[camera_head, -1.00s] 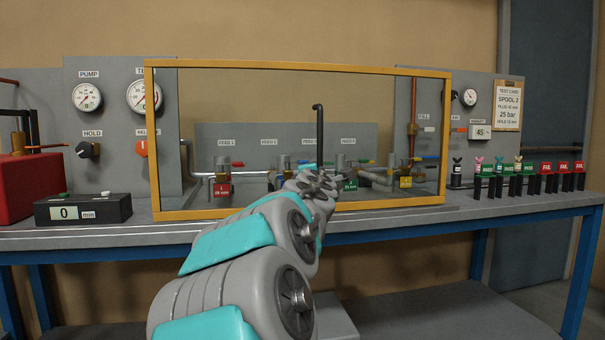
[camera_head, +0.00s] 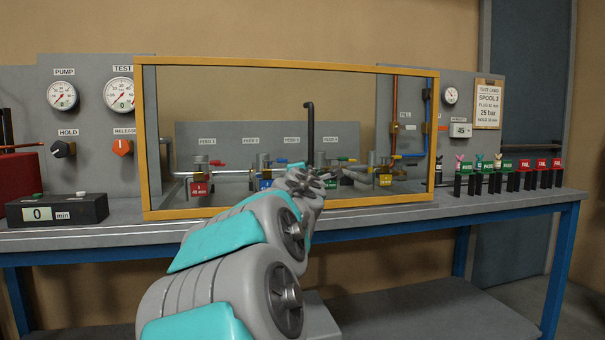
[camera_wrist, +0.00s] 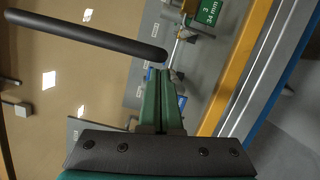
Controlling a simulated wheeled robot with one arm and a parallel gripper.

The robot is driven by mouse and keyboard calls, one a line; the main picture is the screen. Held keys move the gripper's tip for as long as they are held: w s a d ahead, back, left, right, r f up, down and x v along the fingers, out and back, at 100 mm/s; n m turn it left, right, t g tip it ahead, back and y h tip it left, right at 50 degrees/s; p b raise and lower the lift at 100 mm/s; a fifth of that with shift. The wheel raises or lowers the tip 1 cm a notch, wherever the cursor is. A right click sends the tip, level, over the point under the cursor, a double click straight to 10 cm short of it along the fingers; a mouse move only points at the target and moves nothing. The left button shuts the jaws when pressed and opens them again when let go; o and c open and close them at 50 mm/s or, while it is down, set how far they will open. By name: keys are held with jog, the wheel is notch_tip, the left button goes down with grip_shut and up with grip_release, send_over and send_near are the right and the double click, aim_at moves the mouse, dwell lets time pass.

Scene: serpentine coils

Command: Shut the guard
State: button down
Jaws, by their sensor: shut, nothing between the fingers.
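The guard is a wide clear panel in a yellow frame (camera_head: 285,64), standing at the front of the bench before the coils and valves. Its frame also shows in the wrist view (camera_wrist: 238,65). A black upright bar handle (camera_head: 310,135) stands at its middle, and its lower part is hidden behind my gripper. My gripper (camera_head: 318,178) is at the handle's lower end. In the wrist view the green fingers (camera_wrist: 163,85) are together and empty, with their tips close beside the end of the black bar (camera_wrist: 95,35). I cannot tell whether they touch it.
Left of the guard are gauges (camera_head: 62,96), knobs (camera_head: 122,147) and a black timer box (camera_head: 57,209) reading 0. Coloured valve tags (camera_head: 198,189) show behind the panel. To the right stand green and red tagged stands (camera_head: 525,166). The front bench strip is clear.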

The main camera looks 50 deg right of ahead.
jog(key=w+a, duration=0.1)
jog(key=w+a+f+b, duration=0.1)
jog(key=a, duration=0.1)
jog(key=v, duration=0.9)
jog(key=shift+s+a+r, duration=0.15)
jog(key=shift+s+r, duration=0.15)
jog(key=shift+s, duration=0.1)
jog(key=shift+f, duration=0.1)
